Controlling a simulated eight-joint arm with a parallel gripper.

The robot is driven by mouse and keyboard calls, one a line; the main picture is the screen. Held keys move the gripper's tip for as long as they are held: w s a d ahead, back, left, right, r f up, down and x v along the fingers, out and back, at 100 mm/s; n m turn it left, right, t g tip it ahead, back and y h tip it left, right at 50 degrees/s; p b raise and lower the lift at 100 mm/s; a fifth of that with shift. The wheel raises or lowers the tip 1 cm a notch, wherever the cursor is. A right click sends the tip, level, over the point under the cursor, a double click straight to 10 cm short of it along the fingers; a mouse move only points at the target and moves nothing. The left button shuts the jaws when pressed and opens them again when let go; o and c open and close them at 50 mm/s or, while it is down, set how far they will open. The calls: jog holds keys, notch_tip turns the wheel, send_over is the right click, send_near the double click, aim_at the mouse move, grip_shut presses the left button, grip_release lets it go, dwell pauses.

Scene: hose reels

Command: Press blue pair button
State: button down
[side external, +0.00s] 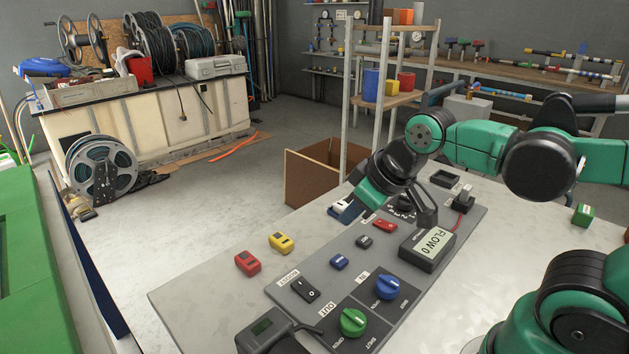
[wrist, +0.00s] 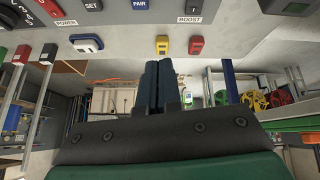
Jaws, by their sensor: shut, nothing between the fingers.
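The blue pair button (side external: 339,262) sits on the grey control panel (side external: 330,264), between a grey button (side external: 364,241) and the boost switch (side external: 306,289). In the wrist view the blue button (wrist: 140,4), labelled PAIR, is cut off by the top edge.
A red button (side external: 384,225), blue knob (side external: 388,287) and green knob (side external: 352,321) are also on the panel. Red (side external: 248,263) and yellow (side external: 281,243) blocks lie on the table beside it. A dark handheld device (side external: 265,330) stands at the front. The table's left front is bare.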

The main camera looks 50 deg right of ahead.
aim_at(339, 259)
jog(key=w+d+r+n+g, duration=0.2)
jog(key=n+g, duration=0.4)
jog(key=n, duration=1)
jog(key=w+d, duration=0.1)
jog(key=w, duration=0.1)
jog(key=shift+w, duration=0.3)
jog(key=shift+d, duration=0.1)
notch_tip(339, 259, down, 14)
jog(key=shift+r, duration=0.1)
